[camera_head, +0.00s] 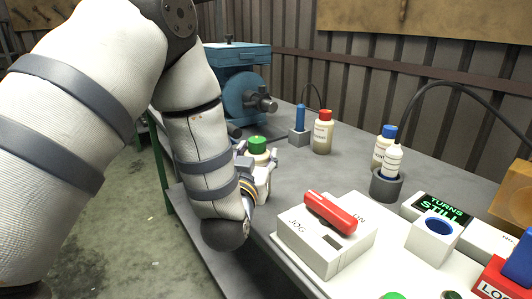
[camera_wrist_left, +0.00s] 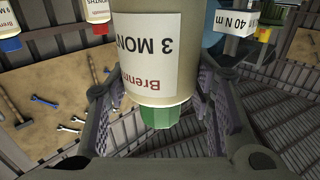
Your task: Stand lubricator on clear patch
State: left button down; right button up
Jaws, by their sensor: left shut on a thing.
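The lubricator (camera_head: 259,156) is a cream bottle with a green cap (camera_head: 257,144). It stands upright, cap up, in my left gripper (camera_head: 257,176) near the bench's left edge. In the left wrist view the lubricator (camera_wrist_left: 145,50) fills the top middle, with a label reading "Brenn..." and "3 MON...". My left gripper is shut around its sides, with a finger on each side. My forearm hides part of the gripper, and I cannot tell whether the bottle's base touches the bench (camera_head: 290,178). My right gripper is not in view.
A red-capped bottle (camera_head: 323,133) stands behind, beside a blue post in a grey block (camera_head: 299,136). A JOG box (camera_head: 326,245) is in front. Bare bench lies between.

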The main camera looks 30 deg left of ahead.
pick_arm(q)
jog(key=f+b+x, duration=0.1)
jog(key=x, duration=0.8)
jog(key=shift+w+f, duration=0.2)
jog(key=shift+w, duration=0.15)
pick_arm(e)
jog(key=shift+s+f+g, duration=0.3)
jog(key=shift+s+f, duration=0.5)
pick_arm(q)
jog(key=shift+f, duration=0.15)
jog(key=c, duration=0.8)
grip_release()
jog(key=shift+s, duration=0.1)
jog(key=shift+o, duration=0.2)
